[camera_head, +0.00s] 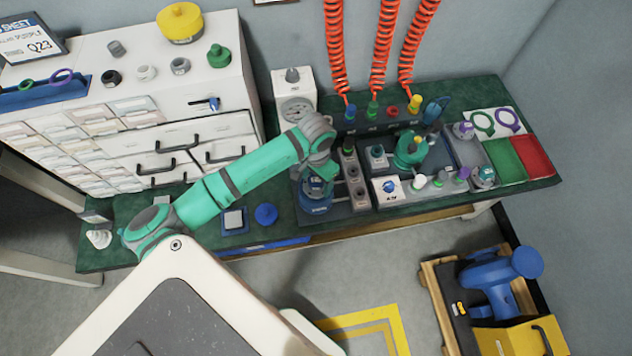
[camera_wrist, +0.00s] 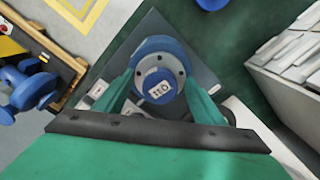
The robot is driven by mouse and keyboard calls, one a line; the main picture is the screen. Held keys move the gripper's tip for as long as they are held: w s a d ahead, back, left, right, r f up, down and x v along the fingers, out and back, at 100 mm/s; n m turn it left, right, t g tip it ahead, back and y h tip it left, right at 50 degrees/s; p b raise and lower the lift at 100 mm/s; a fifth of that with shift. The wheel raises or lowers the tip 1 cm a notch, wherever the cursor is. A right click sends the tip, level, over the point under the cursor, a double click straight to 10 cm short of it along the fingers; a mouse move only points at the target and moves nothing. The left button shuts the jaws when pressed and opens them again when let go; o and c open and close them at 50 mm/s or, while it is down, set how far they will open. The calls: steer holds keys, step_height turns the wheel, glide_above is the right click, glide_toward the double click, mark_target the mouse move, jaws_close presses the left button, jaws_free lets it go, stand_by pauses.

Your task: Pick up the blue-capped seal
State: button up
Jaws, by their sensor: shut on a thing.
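The blue-capped seal (camera_wrist: 160,88) is between the two green fingers of my gripper (camera_wrist: 162,97) in the wrist view. Its cap is blue with a white label, and a grey flange with small dark holes and a blue rim surrounds it. My gripper is shut on it. In the head view my gripper (camera_head: 316,172) points down over the seal (camera_head: 316,187) at the middle of the green bench. The seal is above a dark plate (camera_wrist: 150,35); I cannot tell whether it touches it.
A blue round-topped part (camera_head: 266,213) stands on the green bench (camera_head: 290,232) to the left. A panel with sockets and fittings (camera_head: 356,185) is close on the right. The white drawer cabinet (camera_head: 215,95) rises at the back left. A wooden pallet (camera_head: 437,300) is on the floor.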

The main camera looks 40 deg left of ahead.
steer(key=shift+r, duration=0.6)
steer(key=s+d+r, duration=0.4)
steer(key=d+r, duration=0.1)
steer(key=r, duration=0.3)
steer(key=s+d+r, duration=0.5)
steer(key=r, duration=0.3)
steer(key=shift+d+r, duration=0.3)
steer(key=shift+r, duration=0.1)
